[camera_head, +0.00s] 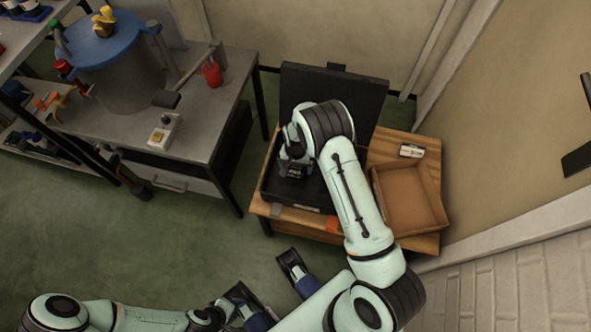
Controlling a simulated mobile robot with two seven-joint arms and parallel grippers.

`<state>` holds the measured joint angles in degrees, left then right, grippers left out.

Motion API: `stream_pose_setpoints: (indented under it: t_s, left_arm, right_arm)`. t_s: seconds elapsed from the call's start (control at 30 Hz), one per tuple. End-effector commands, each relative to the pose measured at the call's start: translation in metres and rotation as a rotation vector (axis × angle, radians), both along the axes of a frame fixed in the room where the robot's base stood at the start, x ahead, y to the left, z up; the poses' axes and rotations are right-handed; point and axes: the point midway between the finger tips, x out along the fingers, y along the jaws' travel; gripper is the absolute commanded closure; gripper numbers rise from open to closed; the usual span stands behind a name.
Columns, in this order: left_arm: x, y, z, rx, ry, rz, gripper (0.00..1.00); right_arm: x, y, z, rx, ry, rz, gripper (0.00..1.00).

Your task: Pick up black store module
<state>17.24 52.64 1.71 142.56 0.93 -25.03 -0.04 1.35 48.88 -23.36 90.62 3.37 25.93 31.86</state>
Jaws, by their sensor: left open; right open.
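A small black module (292,170) with pale markings sits inside the open black case (268,185) on the wooden table; I take it to be the black store module. My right gripper (293,155) is over the case, pointing down, right at the module. It is open, but my own wrist hides part of the jaws, so I cannot tell whether they touch the module. My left gripper (228,308) is open, low at the bottom of the view, far from the case and partly unclear against dark and blue shapes.
The case's raised lid (345,95) stands behind my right gripper. An empty brown tray (408,200) and a small pale item (411,151) lie right of the case. A grey workbench (205,110) with a large cylinder (120,80) stands at left. Green floor (190,235) lies open between.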

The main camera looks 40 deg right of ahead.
Motion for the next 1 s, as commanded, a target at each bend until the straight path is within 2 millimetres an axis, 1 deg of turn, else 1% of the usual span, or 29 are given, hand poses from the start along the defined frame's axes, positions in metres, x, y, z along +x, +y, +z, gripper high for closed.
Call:
stream_pose_setpoints:
  t_s: [0.03,0.1,0.3,0.33,0.37,0.4,0.47,0.5,0.53,0.87,1.0]
  left_arm:
    - [0.0007,0.0000,-0.0026,0.001,-0.002,0.001,0.57]
    - [0.0013,0.0001,-0.0032,0.000,-0.004,0.001,0.57]
    - [0.0015,0.0000,-0.0025,0.001,-0.005,0.001,0.57]
    - [0.0015,0.0000,-0.0025,0.001,-0.005,0.001,0.57]
    - [0.0015,0.0001,-0.0024,0.001,-0.005,0.001,0.57]
    - [0.0015,0.0001,-0.0024,0.001,-0.005,0.001,0.57]
    - [0.0015,0.0001,-0.0024,0.001,-0.005,0.001,0.57]
    - [0.0014,0.0001,-0.0025,0.000,-0.004,0.000,0.57]
    - [0.0014,0.0001,-0.0025,0.000,-0.004,0.000,0.57]
    - [0.0013,0.0002,-0.0025,0.000,-0.004,0.001,0.57]
    - [0.0008,0.0001,-0.0010,0.001,-0.002,0.001,0.57]
  right_arm:
    - [-0.0002,-0.0001,-0.0095,0.000,0.001,0.000,0.04]
    - [-0.0001,-0.0002,-0.0152,0.000,0.000,0.000,0.04]
    - [0.0004,0.0001,-0.0150,0.000,-0.001,0.000,0.04]
    - [0.0004,0.0001,-0.0149,0.000,-0.001,0.000,0.07]
    - [0.0004,0.0001,-0.0149,0.000,-0.001,0.000,0.17]
    - [0.0004,0.0002,-0.0149,0.000,-0.001,0.000,0.30]
    - [0.0004,0.0002,-0.0148,0.000,-0.001,0.000,0.50]
    - [0.0003,0.0002,-0.0149,0.000,-0.001,0.000,0.63]
    - [0.0002,0.0002,-0.0150,0.001,-0.001,0.000,0.70]
    - [-0.0004,0.0007,-0.0149,0.001,0.001,-0.001,0.70]
    - [0.0003,0.0006,-0.0075,0.001,-0.001,0.000,0.70]
